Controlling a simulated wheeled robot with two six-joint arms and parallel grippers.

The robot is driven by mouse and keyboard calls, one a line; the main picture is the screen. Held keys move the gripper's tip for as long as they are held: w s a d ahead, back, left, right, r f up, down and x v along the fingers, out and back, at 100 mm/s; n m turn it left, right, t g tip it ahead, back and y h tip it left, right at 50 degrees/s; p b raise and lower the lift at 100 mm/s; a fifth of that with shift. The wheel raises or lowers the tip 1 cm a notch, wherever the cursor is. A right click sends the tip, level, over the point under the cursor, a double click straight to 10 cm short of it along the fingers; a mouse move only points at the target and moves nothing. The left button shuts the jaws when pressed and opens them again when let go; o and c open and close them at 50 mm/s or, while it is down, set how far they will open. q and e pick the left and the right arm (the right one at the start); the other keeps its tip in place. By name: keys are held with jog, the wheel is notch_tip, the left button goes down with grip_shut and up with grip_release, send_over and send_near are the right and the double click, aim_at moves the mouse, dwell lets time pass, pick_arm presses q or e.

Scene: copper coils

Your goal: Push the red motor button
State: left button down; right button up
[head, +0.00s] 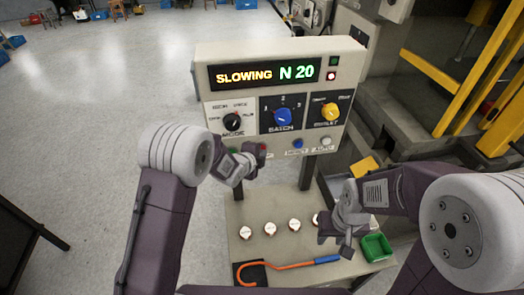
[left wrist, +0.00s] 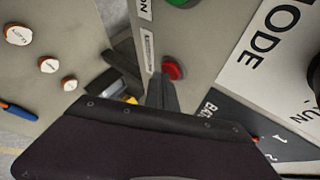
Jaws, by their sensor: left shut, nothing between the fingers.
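The red motor button (head: 262,149) is on the lower left of the beige control panel, partly hidden by my left gripper in the head view. In the left wrist view the red button (left wrist: 172,70) shows clearly, with part of a green button (left wrist: 181,2) beyond it. My left gripper (head: 256,161) is shut and empty, its tips right beside the red button. The dark fingers (left wrist: 158,88) reach toward it in the left wrist view; I cannot tell whether they touch it. My right gripper (head: 335,243) appears open and empty above the beige table.
The panel display (head: 265,74) reads SLOWING N 20. Black, blue and yellow knobs sit below it. The table (head: 252,215) holds several white-topped caps, an orange hook with a blue handle (head: 290,266) and a green tray (head: 376,247). Open floor lies left.

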dwell(0.4)
pick_arm(q)
jog(key=shift+s+d+b, duration=0.15)
jog(key=shift+s+b, duration=0.35)
jog(key=shift+s, duration=0.35)
jog(key=s+b, duration=0.1)
jog(key=s, duration=0.1)
jog(key=s+d+b, duration=0.1)
jog(key=s, duration=0.2)
dwell(0.6)
